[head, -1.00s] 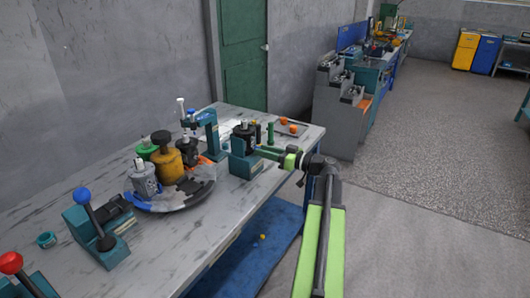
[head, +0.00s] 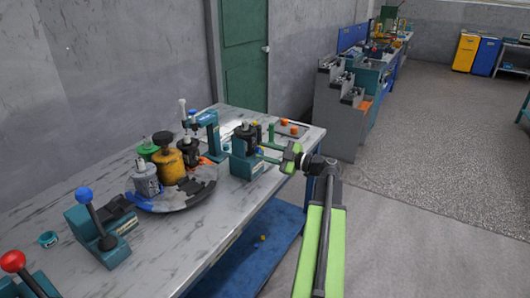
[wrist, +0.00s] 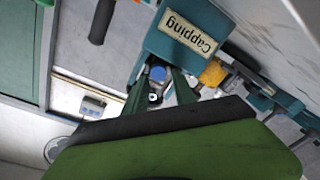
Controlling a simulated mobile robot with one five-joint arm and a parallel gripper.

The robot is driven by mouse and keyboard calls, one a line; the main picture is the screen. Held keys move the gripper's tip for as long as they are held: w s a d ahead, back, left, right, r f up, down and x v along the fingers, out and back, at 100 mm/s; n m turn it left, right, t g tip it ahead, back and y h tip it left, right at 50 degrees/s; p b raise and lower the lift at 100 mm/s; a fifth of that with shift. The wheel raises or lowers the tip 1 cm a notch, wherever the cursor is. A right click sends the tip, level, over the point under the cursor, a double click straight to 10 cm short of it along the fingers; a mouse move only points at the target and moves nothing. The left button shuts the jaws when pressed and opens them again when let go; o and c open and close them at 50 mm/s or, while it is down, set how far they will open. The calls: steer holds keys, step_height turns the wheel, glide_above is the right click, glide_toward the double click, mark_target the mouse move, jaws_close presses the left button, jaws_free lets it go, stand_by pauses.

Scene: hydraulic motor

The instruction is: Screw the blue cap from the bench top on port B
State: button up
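The black motor (head: 244,140) stands upright on the teal capping station (head: 246,168). The wrist view shows the station's "Capping" label (wrist: 188,32). My gripper (head: 264,158) reaches in from the right, its tips close to the motor's side. In the wrist view, the blue cap (wrist: 157,73) sits between the tips of my two dark green fingers (wrist: 160,74), which appear shut on it. A small silver round part shows between the fingers below the cap. Port B itself is hidden, so I cannot tell how far the cap sits on it.
A round turntable (head: 184,200) carries a grey, a yellow, a green-topped and a black unit. A teal press (head: 207,135) stands behind. Orange caps (head: 293,122) lie at the far right end. A blue-knobbed lever (head: 86,198) and a red-knobbed lever (head: 13,262) stand front left.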

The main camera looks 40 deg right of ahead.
steer(key=shift+d+f+b, duration=0.35)
steer(key=shift+d+f, duration=0.05)
steer(key=shift+d, duration=0.2)
steer(key=shift+f+h, duration=0.1)
steer(key=shift+h, duration=0.3)
jaws_close()
steer(key=shift+w+m, duration=0.1)
steer(key=shift+m, duration=0.2)
steer(key=shift+c, duration=0.2)
jaws_free()
steer(key=shift+o, duration=0.2)
steer(key=shift+w, duration=0.1)
steer(key=shift+a, duration=0.1)
